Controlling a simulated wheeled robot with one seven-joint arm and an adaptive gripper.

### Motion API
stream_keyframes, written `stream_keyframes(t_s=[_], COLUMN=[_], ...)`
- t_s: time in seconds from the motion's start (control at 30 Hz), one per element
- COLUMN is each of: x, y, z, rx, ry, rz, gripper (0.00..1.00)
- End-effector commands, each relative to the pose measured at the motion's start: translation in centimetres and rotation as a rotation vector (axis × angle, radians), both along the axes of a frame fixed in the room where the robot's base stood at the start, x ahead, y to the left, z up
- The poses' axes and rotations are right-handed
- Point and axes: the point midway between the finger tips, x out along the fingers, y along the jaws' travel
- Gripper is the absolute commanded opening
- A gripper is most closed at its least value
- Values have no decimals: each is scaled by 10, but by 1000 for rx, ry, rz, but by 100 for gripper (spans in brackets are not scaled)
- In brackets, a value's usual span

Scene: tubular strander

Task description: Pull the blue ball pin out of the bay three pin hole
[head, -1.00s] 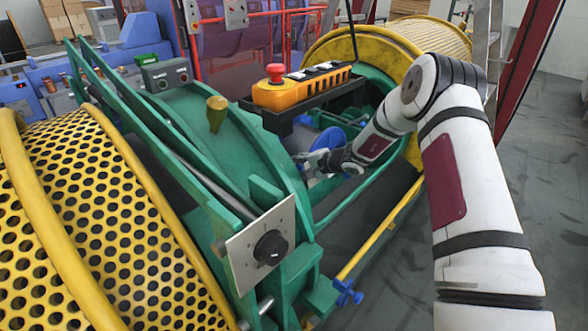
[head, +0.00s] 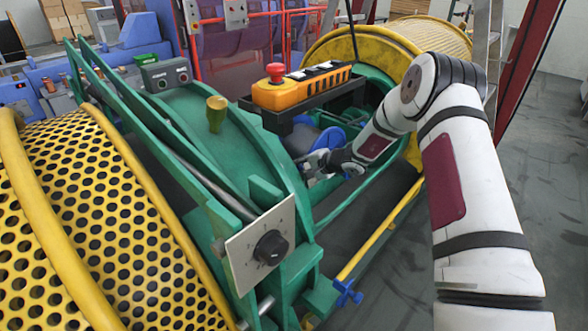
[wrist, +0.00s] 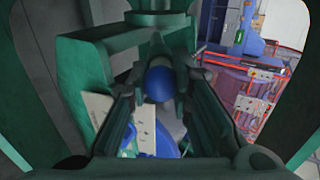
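The blue ball (wrist: 158,84) of the pin shows in the middle of the wrist view, in front of a green frame part. A dark round part shows just behind it; the pin's shank and hole cannot be made out. My gripper (wrist: 160,80) is open, with one finger on each side of the ball and a small gap that seems to remain. In the head view my gripper (head: 312,172) reaches into the green machine opening from the right. I cannot pick out the ball pin there.
Green frame walls (wrist: 88,75) stand close around my gripper. A white plate with a black dial (head: 268,247) and a blue knob (head: 347,292) are nearer. The right-hand floor is clear.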

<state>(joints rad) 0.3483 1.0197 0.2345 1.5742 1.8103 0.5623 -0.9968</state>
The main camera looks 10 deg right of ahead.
Motion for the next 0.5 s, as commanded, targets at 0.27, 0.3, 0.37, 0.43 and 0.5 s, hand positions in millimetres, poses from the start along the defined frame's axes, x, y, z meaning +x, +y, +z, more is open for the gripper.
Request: stream_keyframes(t_s=[0.27, 0.3, 0.37, 0.43, 0.5], x=[-1, -2, -3, -5, -7], y=[-1, -1, -2, -3, -4], z=[2, 2, 4, 5, 6], rx=[1, 1, 1, 1, 1], ry=[-1, -1, -1, -1, -1], rz=[0, 0, 0, 0, 0], gripper=[0, 0, 0, 0, 0])
